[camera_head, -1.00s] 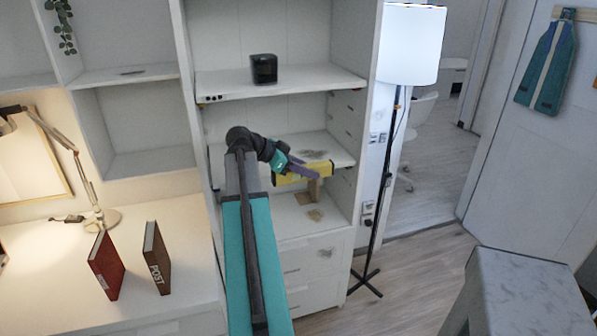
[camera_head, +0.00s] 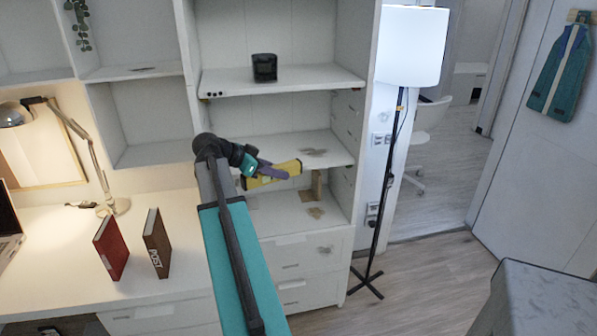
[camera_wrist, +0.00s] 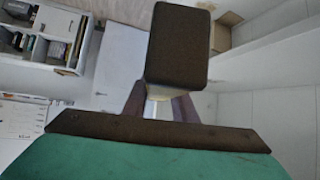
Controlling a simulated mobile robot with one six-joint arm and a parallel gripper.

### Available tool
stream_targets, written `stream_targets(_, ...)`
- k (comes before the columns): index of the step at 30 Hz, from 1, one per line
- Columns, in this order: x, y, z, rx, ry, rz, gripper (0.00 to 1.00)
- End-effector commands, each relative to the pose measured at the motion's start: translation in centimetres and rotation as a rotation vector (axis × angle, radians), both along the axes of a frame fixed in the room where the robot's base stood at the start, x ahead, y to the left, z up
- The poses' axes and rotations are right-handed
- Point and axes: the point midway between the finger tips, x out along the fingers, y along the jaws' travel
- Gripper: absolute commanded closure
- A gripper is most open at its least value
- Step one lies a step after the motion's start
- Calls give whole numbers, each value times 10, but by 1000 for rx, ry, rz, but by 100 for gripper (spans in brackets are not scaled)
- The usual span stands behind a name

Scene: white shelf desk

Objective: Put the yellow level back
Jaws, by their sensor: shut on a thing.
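My gripper (camera_head: 272,171) is shut on the yellow level (camera_head: 291,167), in front of the middle opening of the white shelf unit (camera_head: 262,147). The level is held off the shelf, tilted with its right end a little higher. The purple fingers cross its middle and hide part of it. In the wrist view my gripper (camera_wrist: 160,106) shows its fingers behind a dark block shape with a pale yellow lower edge. I cannot tell which part of the level this is.
A small wooden block (camera_head: 316,184) stands on the lower shelf, right of the level. A black cup-like object (camera_head: 264,67) sits on the shelf above. Red (camera_head: 111,247) and brown (camera_head: 157,243) books stand on the desk at left. A floor lamp (camera_head: 410,45) stands right of the shelves.

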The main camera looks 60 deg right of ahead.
Motion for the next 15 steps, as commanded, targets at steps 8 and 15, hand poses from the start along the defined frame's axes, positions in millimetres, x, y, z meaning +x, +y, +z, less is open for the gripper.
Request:
stream_targets(8,83,55,-1,-1,0,191,100)
stream_targets(15,147,108,-4,-1,-1,369,100)
